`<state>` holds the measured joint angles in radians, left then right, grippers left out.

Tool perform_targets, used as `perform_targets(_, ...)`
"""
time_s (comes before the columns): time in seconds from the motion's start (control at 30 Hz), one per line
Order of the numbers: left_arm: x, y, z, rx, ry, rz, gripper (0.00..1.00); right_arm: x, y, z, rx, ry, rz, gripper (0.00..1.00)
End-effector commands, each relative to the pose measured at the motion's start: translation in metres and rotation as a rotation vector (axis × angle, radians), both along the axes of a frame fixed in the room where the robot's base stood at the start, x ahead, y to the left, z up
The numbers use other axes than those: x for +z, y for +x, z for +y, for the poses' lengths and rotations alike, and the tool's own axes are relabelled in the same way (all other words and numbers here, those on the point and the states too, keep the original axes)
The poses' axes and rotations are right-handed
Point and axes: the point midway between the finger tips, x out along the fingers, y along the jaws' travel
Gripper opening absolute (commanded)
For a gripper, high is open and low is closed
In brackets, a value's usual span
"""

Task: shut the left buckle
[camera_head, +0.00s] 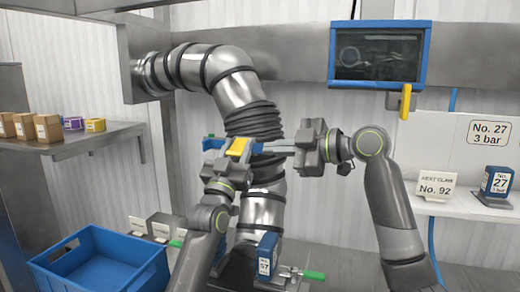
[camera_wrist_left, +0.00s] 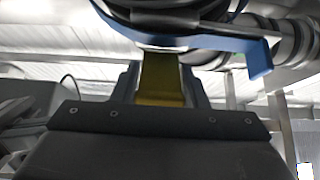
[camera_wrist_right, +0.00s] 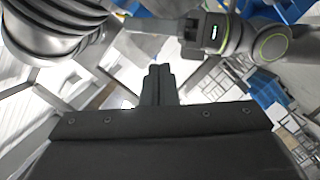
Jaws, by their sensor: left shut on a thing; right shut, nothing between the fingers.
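A ribbed dark hose (camera_head: 252,120) joins the steel pipe at the centre. A blue clamp band (camera_head: 212,143) sits around its lower end, and also shows in the left wrist view (camera_wrist_left: 258,60). A yellow buckle (camera_head: 238,146) is on the front of the band, at its left. My left gripper (camera_head: 232,156) is shut on this buckle, which shows between its fingers in the left wrist view (camera_wrist_left: 162,80). My right gripper (camera_head: 272,149) is shut and empty, its fingers pointing left close to the band's right side. Whether they touch it I cannot tell. The right fingers (camera_wrist_right: 158,85) are together.
A blue crate (camera_head: 100,262) stands at lower left. A shelf (camera_head: 75,143) with small boxes is at left. A blue-framed screen (camera_head: 378,55) hangs above right, with a yellow handle (camera_head: 405,100) below it. A blue block (camera_head: 267,254) and green-handled clamps stand below.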

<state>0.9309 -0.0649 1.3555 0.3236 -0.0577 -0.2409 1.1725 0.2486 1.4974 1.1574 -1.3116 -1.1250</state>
Motion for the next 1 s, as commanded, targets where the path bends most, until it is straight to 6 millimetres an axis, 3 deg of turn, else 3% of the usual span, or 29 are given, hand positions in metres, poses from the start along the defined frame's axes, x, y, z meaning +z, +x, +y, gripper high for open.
perform_targets(0.43, -0.002, 0.000, 0.000, 0.000, 0.001, 0.004, 0.00, -0.013, 0.035, 0.065, -0.001, -0.001, 0.000, 0.00)
perform_targets(0.63, -0.002, 0.001, 0.000, 0.000, 0.001, 0.004, 0.00, -0.015, 0.042, 0.077, -0.003, -0.002, -0.002, 0.00)
perform_targets(1.0, -0.002, 0.001, 0.000, 0.000, 0.001, 0.004, 0.00, -0.017, 0.043, 0.077, -0.005, -0.002, -0.002, 0.00)
